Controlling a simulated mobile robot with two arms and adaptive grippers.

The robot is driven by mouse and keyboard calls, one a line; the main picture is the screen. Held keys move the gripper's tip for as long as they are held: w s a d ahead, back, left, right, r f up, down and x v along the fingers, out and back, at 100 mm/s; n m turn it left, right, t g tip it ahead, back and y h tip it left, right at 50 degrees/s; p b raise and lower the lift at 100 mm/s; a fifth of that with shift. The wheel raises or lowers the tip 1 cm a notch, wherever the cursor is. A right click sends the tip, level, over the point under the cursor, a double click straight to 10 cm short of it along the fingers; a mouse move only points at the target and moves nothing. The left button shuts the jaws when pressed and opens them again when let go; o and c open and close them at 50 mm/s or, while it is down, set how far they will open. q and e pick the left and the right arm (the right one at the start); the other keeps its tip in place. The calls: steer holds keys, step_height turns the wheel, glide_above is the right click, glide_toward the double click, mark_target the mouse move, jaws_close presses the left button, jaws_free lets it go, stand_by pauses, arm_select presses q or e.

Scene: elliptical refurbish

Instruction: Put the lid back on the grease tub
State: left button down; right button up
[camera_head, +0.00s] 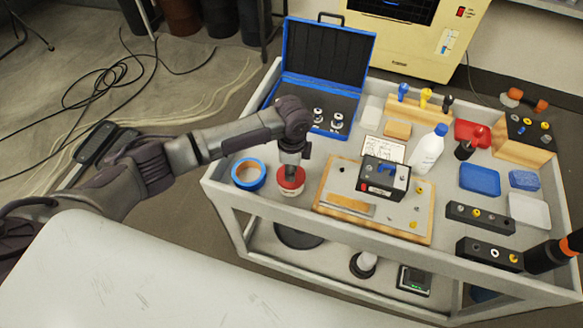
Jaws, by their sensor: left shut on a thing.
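The grease tub (289,190) is a small round pale tub near the front left of the grey cart. The red lid (291,177) is at its top, directly under my left gripper (291,168). My left gripper points down and is shut on the red lid. The fingers partly hide the lid, and I cannot tell whether it is seated on the rim or just above it.
A blue ring with a tan middle (248,174) stands close left of the tub. A wooden board (330,203) with a black device (383,178) lies to the right. An open blue case (325,75) is behind. A white bottle (428,150) stands farther right.

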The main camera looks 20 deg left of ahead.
stand_by(0.3)
arm_select(q)
steer(key=c, duration=0.9)
jaws_free()
steer(key=o, duration=0.5)
steer(key=shift+r, duration=0.1)
steer(key=shift+r+p, duration=3.45)
steer(key=shift+p, duration=0.4)
steer(key=shift+c, duration=0.4)
